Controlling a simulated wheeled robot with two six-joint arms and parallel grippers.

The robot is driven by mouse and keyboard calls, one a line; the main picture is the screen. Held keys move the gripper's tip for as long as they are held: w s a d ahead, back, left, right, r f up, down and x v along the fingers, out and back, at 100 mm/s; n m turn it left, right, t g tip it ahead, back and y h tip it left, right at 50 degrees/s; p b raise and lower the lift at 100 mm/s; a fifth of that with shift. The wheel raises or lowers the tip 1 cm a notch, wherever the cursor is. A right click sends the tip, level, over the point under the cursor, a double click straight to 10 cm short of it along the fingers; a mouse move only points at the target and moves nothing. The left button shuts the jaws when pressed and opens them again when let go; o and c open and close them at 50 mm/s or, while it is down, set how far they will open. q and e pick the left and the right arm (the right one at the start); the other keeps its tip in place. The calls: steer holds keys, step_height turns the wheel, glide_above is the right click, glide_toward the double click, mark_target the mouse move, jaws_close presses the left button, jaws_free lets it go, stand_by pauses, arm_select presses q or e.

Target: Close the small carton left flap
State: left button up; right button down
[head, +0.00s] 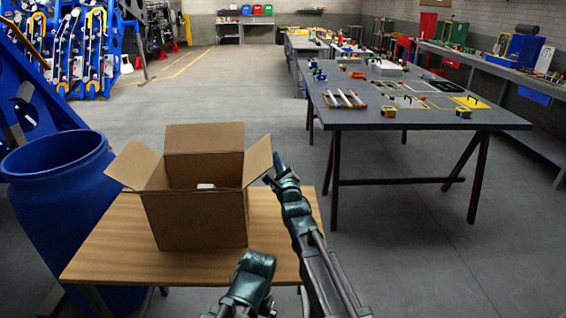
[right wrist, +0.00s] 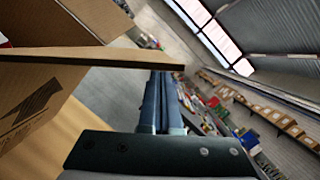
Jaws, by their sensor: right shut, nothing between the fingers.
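The small carton (head: 196,217) stands upright and open at the top. Its left flap (head: 136,165) leans outward to the left. Its back flap (head: 205,138) stands up, and its right flap (head: 258,160) slants up and outward to the right. A small white item (head: 206,186) shows inside. My right gripper (head: 279,168) is shut and empty, just right of the right flap. In the right wrist view its fingers (right wrist: 164,100) are together beside a carton flap's edge (right wrist: 100,55); I cannot tell whether they touch.
The carton stands on a wooden table (head: 110,262), with bare tabletop around it. A blue barrel (head: 65,215) is close on the left. A dark workbench (head: 430,118) with tools and parts stands farther right. Open floor (head: 420,230) lies between.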

steer(key=shift+a+r, duration=0.25)
steer(key=shift+r, duration=0.1)
steer(key=shift+r+p, duration=0.1)
steer(key=shift+p, duration=0.2)
steer(key=shift+a+r+n+p, duration=0.2)
steer(key=shift+r+n+p, duration=0.05)
steer(key=shift+n+p, duration=0.15)
